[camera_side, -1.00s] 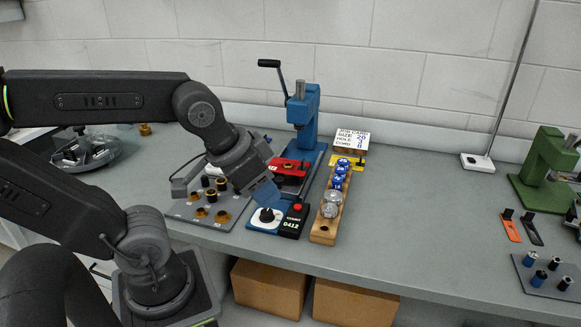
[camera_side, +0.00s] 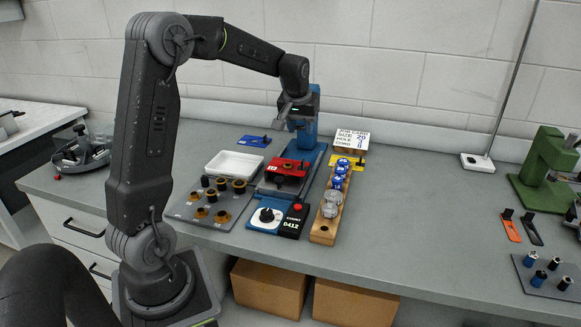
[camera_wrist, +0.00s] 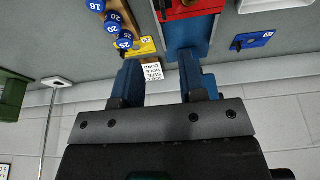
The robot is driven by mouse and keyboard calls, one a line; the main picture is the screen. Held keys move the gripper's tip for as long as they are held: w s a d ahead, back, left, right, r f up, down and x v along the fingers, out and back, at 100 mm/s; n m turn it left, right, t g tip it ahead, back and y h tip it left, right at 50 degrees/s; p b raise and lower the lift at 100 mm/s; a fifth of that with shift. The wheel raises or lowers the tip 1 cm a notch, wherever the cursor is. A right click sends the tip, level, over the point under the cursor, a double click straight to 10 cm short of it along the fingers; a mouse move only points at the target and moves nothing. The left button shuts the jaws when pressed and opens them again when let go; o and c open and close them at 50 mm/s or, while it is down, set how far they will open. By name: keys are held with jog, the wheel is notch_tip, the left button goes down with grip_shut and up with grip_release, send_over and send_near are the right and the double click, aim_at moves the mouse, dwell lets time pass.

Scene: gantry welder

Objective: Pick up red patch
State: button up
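A red patch (camera_side: 288,167) lies on the bed of the blue press (camera_side: 304,140) in the side view. It has a small white label and a dark knob. Part of it shows at the top edge of the wrist view (camera_wrist: 190,8). My gripper (camera_wrist: 159,72) is open, its two blue fingers apart with nothing between them. In the side view my gripper (camera_side: 306,98) is high in front of the press's upper part, above and apart from the red patch. It hides the press's top and handle.
A white tray (camera_side: 234,164), a grey plate (camera_side: 180,207) of pegs and a blue patch (camera_side: 254,141) are left. A yellow patch (camera_side: 361,162) and job card (camera_side: 352,142) are behind the rack.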

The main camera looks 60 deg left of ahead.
aim_at(303, 160)
jog(key=x, duration=1.4)
jog(key=shift+w+a+f, duration=0.1)
jog(key=shift+w+a, duration=0.1)
jog(key=shift+a, duration=0.25)
jog(key=shift+c, duration=0.3)
grip_shut()
